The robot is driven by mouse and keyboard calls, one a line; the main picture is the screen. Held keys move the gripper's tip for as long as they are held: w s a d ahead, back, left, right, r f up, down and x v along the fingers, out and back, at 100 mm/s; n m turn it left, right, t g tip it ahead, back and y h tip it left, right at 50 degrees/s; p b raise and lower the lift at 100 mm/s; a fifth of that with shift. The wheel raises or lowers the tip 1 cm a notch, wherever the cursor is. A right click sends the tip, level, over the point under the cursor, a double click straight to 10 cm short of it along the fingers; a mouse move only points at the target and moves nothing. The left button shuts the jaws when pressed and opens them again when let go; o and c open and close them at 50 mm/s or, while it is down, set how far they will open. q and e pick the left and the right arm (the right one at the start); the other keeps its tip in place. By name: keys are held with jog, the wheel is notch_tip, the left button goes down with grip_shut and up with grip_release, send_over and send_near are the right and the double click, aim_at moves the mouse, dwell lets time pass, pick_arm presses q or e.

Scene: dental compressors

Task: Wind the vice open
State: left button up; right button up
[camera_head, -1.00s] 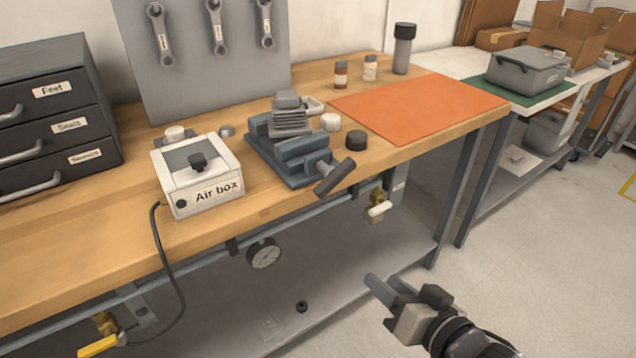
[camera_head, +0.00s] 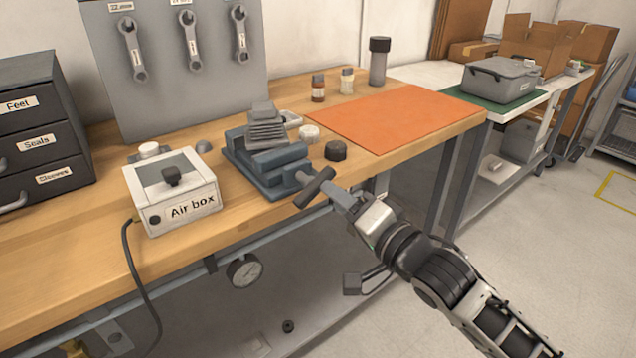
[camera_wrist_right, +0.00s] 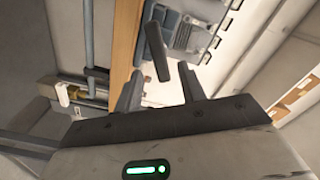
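The blue-grey vice (camera_head: 275,167) stands on the workbench near its front edge, with a stack of grey plates on it. Its dark handle bar (camera_head: 315,187) sticks out past the front edge and lies slanted. My right gripper (camera_head: 342,197) is right at the handle, coming from the lower right. In the right wrist view the fingers (camera_wrist_right: 160,88) are apart, and the handle bar (camera_wrist_right: 156,48) reaches between the fingertips. I see a gap on both sides of the bar there. My left gripper is not in view.
A white air box (camera_head: 172,190) stands left of the vice. A black knob (camera_head: 336,150) and a white knob (camera_head: 309,134) sit to its right, before an orange mat (camera_head: 400,115). A gauge (camera_head: 244,271) hangs under the bench edge.

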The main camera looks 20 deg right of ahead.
aim_at(318, 184)
jog(key=x, duration=0.6)
jog(key=shift+w, duration=0.1)
jog(key=c, duration=0.8)
